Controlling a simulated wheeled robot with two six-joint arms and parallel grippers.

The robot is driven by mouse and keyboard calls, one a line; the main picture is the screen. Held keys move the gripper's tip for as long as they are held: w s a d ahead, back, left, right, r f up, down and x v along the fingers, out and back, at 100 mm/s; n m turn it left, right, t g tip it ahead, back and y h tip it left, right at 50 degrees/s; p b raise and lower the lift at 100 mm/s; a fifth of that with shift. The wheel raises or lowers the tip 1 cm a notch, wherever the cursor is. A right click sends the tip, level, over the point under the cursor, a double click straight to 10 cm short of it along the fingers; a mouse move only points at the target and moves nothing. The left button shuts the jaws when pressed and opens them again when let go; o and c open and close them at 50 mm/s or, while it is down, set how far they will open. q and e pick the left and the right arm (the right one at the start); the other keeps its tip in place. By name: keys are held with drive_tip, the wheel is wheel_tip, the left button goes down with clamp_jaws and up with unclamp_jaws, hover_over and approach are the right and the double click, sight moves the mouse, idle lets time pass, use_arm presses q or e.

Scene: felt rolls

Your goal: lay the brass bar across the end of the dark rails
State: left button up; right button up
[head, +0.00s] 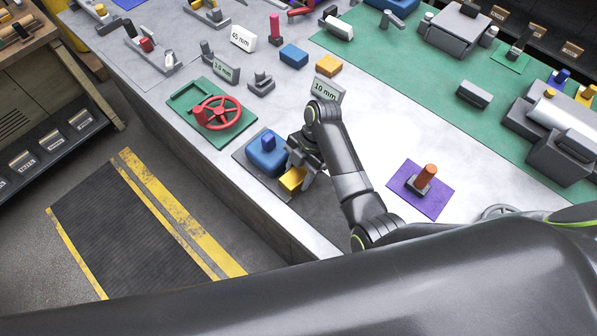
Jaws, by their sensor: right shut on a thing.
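My right gripper (298,171) points down over the front part of the grey table. It is shut on a yellow piece that looks like the brass bar (292,180), of which only one face shows below the fingers. The bar is just right of a blue block (266,154) on a dark grey mat (243,154). Whether the bar touches the mat or hangs just above it, I cannot tell. The dark rails are not clearly made out; my gripper and wrist cover part of that spot. My left gripper is not in view.
A green plate with a red handwheel (216,113) lies to the left, and a "10 mm" sign (325,91) stands behind. A purple mat (420,193) with an orange-topped fixture is on the right. The table's front edge (215,176) is close.

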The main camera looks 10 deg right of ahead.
sight(299, 172)
drive_tip(key=o, duration=1)
drive_tip(key=shift+c, duration=0.2)
drive_tip(key=shift+o, duration=1.5)
drive_tip(key=shift+s, duration=0.15)
drive_tip(key=shift+w+d+r, duration=0.15)
drive_tip(key=shift+w+r, duration=0.1)
drive_tip(key=shift+r, duration=0.15)
drive_tip(key=v, duration=0.4)
drive_tip(key=shift+r+b, duration=0.3)
drive_tip(key=shift+b, duration=0.1)
drive_tip(key=shift+d+r+p, duration=0.2)
drive_tip(key=shift+r+p, duration=0.3)
drive_tip(key=shift+p, duration=0.2)
drive_tip(key=shift+w+d+r+p, duration=0.1)
drive_tip(key=shift+d+r+p, duration=0.15)
drive_tip(key=shift+r+p, duration=0.2)
